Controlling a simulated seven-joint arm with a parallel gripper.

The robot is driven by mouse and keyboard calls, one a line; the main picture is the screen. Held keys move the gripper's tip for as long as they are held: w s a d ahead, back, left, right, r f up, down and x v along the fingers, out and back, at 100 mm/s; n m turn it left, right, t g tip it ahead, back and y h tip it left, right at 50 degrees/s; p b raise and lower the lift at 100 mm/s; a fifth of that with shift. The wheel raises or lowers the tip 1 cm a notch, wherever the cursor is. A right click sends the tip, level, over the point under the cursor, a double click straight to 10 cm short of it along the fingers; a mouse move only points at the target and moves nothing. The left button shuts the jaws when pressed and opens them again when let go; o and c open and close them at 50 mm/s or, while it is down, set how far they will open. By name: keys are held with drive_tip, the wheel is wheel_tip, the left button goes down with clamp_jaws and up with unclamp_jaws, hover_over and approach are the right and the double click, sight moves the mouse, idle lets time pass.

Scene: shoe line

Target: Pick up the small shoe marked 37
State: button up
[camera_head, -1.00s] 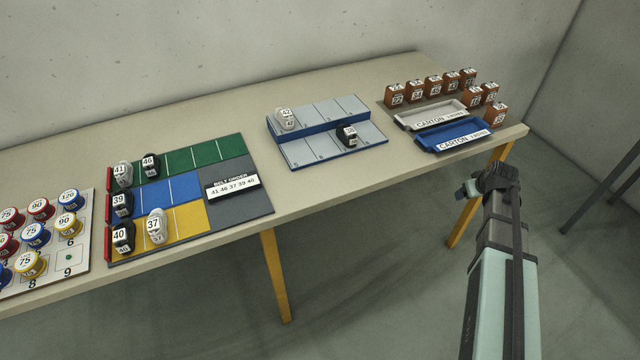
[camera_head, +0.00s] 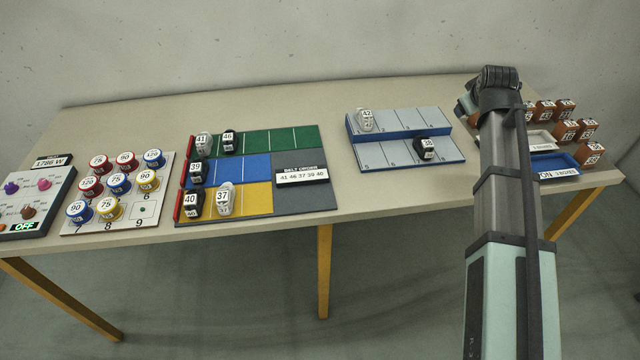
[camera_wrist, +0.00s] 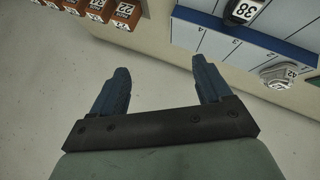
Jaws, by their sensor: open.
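The small shoe marked 37 (camera_head: 225,199) is white-grey and sits on the yellow lane of the colored board (camera_head: 320,197), just right of the black shoe marked 40 (camera_head: 192,204). My gripper is far to its right, above the right part of the table, mostly hidden behind my arm in the head view. In the wrist view my gripper (camera_wrist: 162,85) shows two blue fingers spread apart with nothing between them. Shoe 37 is not in the wrist view.
Shoes 41 (camera_head: 204,142), 46 (camera_head: 229,141) and 39 (camera_head: 196,172) stand near 37. A grey-blue rack (camera_head: 398,129) holds shoes 42 (camera_head: 366,119) and 38 (camera_head: 425,149). Brown boxes (camera_head: 592,154) and a blue carton tray (camera_head: 552,162) are at right. Numbered weights (camera_head: 116,183) are at left.

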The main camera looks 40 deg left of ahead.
drive_tip(key=s+a+f+g, duration=0.1)
drive_tip(key=s+a, duration=0.5)
drive_tip(key=a, duration=0.2)
drive_tip(key=s+a+g, duration=0.1)
drive_tip(key=s+a, duration=0.5)
drive_tip(key=a, duration=0.3)
drive_tip(key=m+g, duration=0.3)
drive_tip(key=g, duration=0.1)
approach(223, 191)
drive_tip(key=shift+x, duration=5.35)
drive_tip(key=shift+s, duration=0.1)
drive_tip(key=c, duration=1.1)
